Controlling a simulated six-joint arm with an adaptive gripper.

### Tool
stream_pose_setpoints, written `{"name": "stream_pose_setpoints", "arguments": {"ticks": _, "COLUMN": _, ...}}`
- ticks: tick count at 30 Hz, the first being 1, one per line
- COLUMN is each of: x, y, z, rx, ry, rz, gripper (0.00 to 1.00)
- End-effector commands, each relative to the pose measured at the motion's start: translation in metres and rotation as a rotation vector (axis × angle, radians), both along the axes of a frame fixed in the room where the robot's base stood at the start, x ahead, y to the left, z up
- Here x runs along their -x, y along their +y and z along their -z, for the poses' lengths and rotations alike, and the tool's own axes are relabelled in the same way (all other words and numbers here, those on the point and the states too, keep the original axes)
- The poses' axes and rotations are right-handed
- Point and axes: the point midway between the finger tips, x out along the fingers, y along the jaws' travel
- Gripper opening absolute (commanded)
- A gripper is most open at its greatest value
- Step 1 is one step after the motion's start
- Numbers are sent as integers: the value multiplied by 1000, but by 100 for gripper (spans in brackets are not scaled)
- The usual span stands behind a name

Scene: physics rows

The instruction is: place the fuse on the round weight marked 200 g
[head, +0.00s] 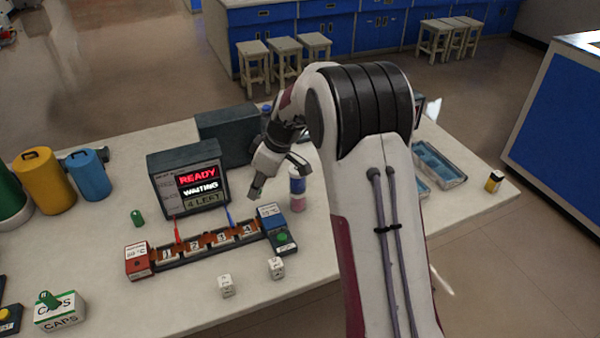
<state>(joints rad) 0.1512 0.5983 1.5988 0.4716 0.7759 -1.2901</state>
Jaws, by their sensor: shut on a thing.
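My gripper (276,184) is above the table, right of the dark display box, pointing down. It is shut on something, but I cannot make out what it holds. I cannot pick out the fuse in this view. I cannot find a round weight marked 200 g either; my arm hides part of the table to the right.
The display box (187,176) reads READY, WAITING, 4 LEFT. A numbered rack (195,252) lies before it, with two white cubes (226,286) (276,267) in front. Coloured canisters (89,174) and a CAPS box (61,311) are left. Blue trays (438,163) are right.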

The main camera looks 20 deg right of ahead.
Motion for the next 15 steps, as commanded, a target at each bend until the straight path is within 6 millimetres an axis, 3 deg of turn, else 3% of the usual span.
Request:
{"name": "stream_pose_setpoints", "arguments": {"ticks": 6, "x": -39, "y": -36, "z": -3, "rx": -1, "ry": 0, "rz": 168, "gripper": 1}}
{"name": "stream_pose_setpoints", "arguments": {"ticks": 15, "x": -82, "y": -86, "z": -8, "rx": -2, "ry": -1, "rz": 394, "gripper": 1}}
